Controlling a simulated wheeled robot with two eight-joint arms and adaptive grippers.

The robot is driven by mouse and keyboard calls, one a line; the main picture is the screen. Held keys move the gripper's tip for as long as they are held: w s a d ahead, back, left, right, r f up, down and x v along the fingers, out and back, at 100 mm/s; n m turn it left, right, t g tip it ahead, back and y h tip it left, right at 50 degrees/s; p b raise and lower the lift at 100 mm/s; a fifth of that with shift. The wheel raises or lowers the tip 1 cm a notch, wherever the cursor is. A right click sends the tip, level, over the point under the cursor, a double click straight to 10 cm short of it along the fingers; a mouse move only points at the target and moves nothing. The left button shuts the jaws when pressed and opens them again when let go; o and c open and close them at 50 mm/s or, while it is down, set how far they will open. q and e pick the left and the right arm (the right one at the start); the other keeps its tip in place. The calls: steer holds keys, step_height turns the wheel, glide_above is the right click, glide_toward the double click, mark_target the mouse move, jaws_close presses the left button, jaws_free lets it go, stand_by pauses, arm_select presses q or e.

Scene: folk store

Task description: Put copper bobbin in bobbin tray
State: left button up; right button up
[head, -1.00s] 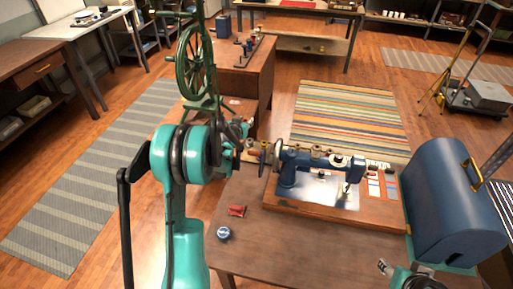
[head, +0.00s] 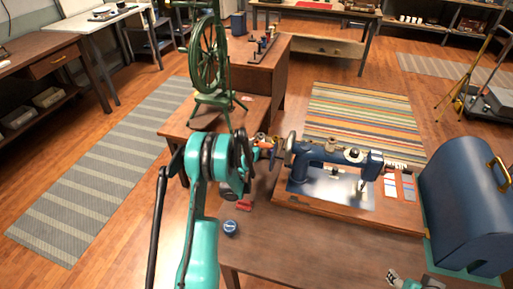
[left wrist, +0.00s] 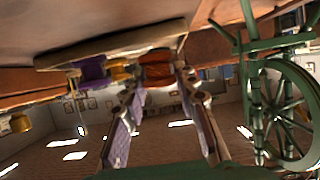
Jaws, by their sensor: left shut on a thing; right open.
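My left gripper (left wrist: 160,84) is shut on the copper bobbin (left wrist: 156,70), an orange-brown spool between its fingertips in the left wrist view. That view is upside down. The bobbin is close against the wooden bobbin tray (left wrist: 110,46), beside a golden bobbin (left wrist: 119,70) and a purple bobbin (left wrist: 90,70); I cannot tell whether it touches the tray. In the head view my left gripper (head: 268,150) is left of the sewing machine's wheel, partly hidden by my arm. My right gripper (head: 398,281) is at the bottom edge, open and partly cut off.
The blue sewing machine (head: 335,165) stands on the wooden table (head: 300,240) and hides much behind it. A blue round tin (head: 230,228) and a small red item (head: 243,205) lie nearby. A green spinning wheel (head: 208,65) stands behind; a blue case (head: 465,215) is at right.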

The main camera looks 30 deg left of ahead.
arm_select(q)
steer(key=shift+f, duration=0.65)
steer(key=shift+r, duration=0.15)
steer(key=o, duration=1.1)
